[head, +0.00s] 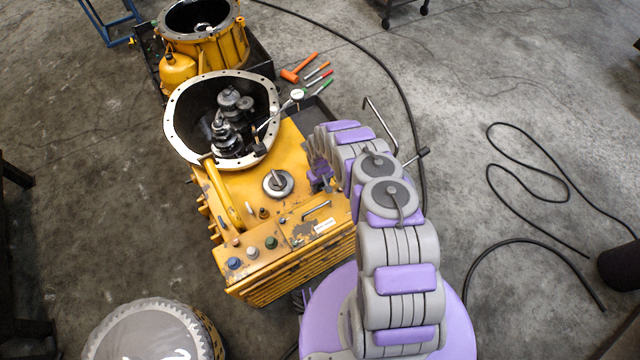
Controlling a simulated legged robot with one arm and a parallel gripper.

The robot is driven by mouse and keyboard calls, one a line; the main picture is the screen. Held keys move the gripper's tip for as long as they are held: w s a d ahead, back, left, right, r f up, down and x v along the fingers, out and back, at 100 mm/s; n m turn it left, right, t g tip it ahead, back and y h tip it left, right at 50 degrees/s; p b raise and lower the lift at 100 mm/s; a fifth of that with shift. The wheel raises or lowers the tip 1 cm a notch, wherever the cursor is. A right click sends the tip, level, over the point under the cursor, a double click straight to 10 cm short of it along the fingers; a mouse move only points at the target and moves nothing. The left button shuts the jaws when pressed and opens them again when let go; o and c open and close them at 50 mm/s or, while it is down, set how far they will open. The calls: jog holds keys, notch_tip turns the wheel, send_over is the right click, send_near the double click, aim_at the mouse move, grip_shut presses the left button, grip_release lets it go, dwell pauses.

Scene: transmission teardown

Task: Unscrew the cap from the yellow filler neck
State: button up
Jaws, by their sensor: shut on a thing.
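My gripper (320,181) is at the right side of the yellow transmission housing (292,150), at the end of my grey and purple arm. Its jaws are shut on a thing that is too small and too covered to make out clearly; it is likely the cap. The filler neck under the jaws cannot be told apart from the yellow casing. A slanting yellow tube (225,195) stands on the left of the housing, clear of my gripper. A round grey disc with a handle (278,183) lies on the housing top, left of my gripper.
Coloured plugs, one blue (235,263) and one green (270,242), line the near edge. An open bell housing (178,125) with gears is behind. An orange hammer (296,70) and several tools lie beyond. A black cable (400,80) crosses the floor at right.

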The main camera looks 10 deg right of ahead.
aim_at(320, 185)
jog(key=shift+c, duration=0.6)
jog(key=shift+r+p, duration=1.05)
jog(key=shift+r, duration=0.95)
